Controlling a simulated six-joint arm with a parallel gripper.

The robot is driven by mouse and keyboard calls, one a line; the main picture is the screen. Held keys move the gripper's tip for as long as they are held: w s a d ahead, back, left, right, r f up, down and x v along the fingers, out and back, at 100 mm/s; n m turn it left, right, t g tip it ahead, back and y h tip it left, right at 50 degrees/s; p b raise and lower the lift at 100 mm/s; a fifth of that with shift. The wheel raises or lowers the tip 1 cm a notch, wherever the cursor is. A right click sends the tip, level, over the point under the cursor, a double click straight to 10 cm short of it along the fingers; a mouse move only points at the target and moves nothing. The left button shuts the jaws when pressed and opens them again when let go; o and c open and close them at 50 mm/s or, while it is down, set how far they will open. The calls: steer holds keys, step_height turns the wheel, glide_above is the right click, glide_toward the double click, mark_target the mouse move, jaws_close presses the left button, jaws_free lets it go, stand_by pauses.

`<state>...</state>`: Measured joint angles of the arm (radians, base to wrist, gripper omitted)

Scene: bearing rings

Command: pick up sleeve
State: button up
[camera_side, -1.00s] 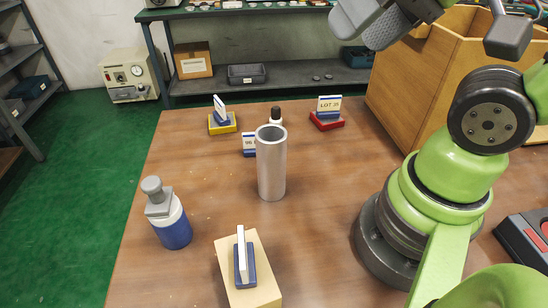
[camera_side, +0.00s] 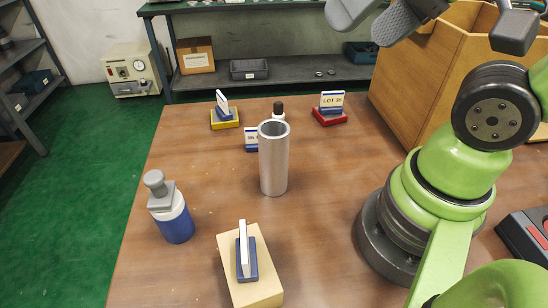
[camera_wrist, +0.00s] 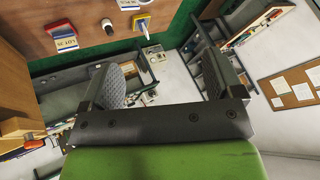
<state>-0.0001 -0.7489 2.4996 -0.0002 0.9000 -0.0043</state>
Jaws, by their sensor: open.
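The sleeve (camera_side: 274,163) is a plain grey metal tube. It stands upright near the middle of the wooden table (camera_side: 210,180) in the side view, its open end up. I cannot make it out in the wrist view. My gripper (camera_side: 366,25) is high at the top of the side view, above and to the right of the sleeve, well apart from it. Its two grey padded fingers are spread with nothing between them. The fingers also show in the wrist view (camera_wrist: 167,85).
A blue-and-grey bottle (camera_side: 172,212) stands left of the sleeve. A card holder on a cream block (camera_side: 250,278) is in front. Behind are a small black-capped bottle (camera_side: 278,110), a yellow block (camera_side: 224,124) and a red block (camera_side: 330,118). A wooden box (camera_side: 420,85) stands back right.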

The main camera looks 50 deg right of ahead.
steer(key=w+n, duration=0.1)
steer(key=n, duration=0.1)
steer(key=n+g+h, duration=0.2)
steer(key=n+g, duration=0.5)
steer(key=n, duration=2.2)
glide_above(273, 128)
step_height(273, 128, down, 10)
steer(key=shift+s+f, duration=0.1)
steer(key=shift+s, duration=0.05)
steer(key=shift+f+n, duration=0.2)
steer(key=shift+n, duration=0.2)
steer(key=shift+f, duration=0.4)
step_height(273, 128, down, 9)
steer(key=shift+f, duration=0.1)
jaws_close()
